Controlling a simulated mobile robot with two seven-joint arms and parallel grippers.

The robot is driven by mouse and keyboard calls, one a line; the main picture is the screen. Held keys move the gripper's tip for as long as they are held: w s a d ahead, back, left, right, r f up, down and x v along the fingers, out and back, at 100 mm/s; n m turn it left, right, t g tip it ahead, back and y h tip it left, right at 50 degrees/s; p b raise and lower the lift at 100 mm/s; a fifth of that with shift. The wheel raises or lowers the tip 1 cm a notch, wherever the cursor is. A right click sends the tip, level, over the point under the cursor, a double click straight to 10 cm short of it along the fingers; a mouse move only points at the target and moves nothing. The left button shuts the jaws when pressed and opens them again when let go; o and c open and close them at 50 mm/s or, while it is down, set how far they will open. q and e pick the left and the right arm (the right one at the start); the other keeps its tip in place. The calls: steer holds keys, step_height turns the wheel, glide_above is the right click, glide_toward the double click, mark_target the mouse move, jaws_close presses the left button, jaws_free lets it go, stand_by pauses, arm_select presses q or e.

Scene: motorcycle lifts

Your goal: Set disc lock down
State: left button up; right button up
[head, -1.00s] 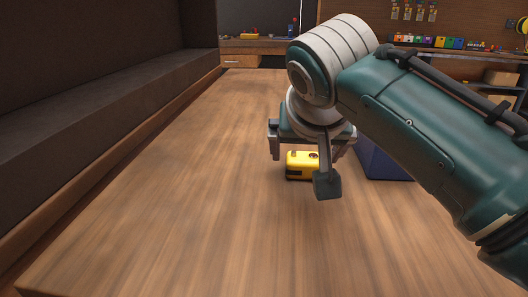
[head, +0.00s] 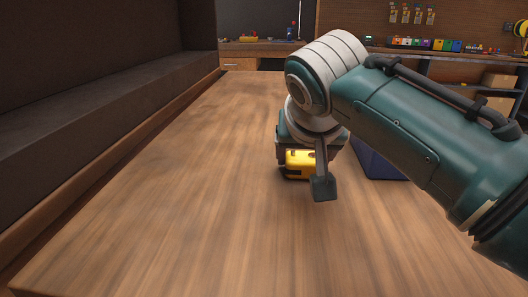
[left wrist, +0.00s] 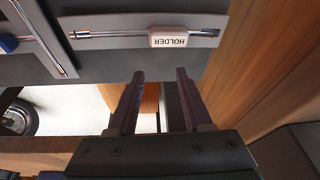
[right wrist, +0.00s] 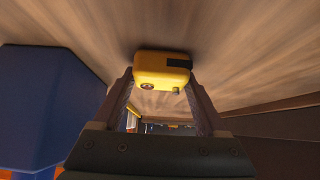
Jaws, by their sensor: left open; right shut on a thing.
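The disc lock (head: 300,163) is a small yellow block with dark parts, low at the wooden bench top (head: 190,190). I cannot tell whether its underside touches the wood. My right gripper (head: 304,172) reaches down over it and is shut on it. In the right wrist view the lock (right wrist: 160,70) sits between the fingertips (right wrist: 160,82), with a black patch and a round reddish detail showing. My left gripper (left wrist: 160,75) is open and empty in the left wrist view, away from the lock; it is not seen in the head view.
The bench left of the lock is clear.

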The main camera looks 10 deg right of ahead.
jaws_close()
steer(key=shift+r, duration=0.1)
